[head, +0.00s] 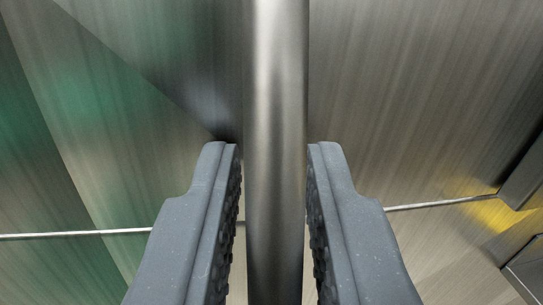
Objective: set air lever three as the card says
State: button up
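A smooth round metal bar (276,110), perhaps the air lever, runs straight down the middle of the head view. My gripper (273,150) has its two grey fingers on either side of the bar. A narrow gap shows between the left finger and the bar; the right fingertip looks very close to the bar or touching it. The fingers do not look closed on it. No number or mark shows on the bar, and its ends are out of view. No card is in view.
Brushed metal panels (400,110) fill the background, with green and yellow reflections. A thin pale seam (75,236) crosses behind the bar. Dark-edged metal parts (525,180) stand at the right edge.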

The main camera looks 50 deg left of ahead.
aim_at(182, 140)
grip_shut()
jog(key=shift+r, duration=0.1)
jog(key=m+p, duration=0.1)
jog(key=p, duration=0.1)
jog(key=s+p, duration=0.1)
jog(key=p, duration=0.1)
jog(key=shift+s+a+r+m, duration=0.15)
jog(key=shift+a+r+m, duration=0.15)
jog(key=shift+m, duration=0.1)
jog(key=m+p, duration=0.1)
jog(key=p, duration=0.1)
jog(key=s+m+p, duration=0.1)
jog(key=shift+s+a+g+p, duration=0.3)
jog(key=shift+a+p, duration=0.05)
grip_release()
jog(key=shift+f, duration=0.1)
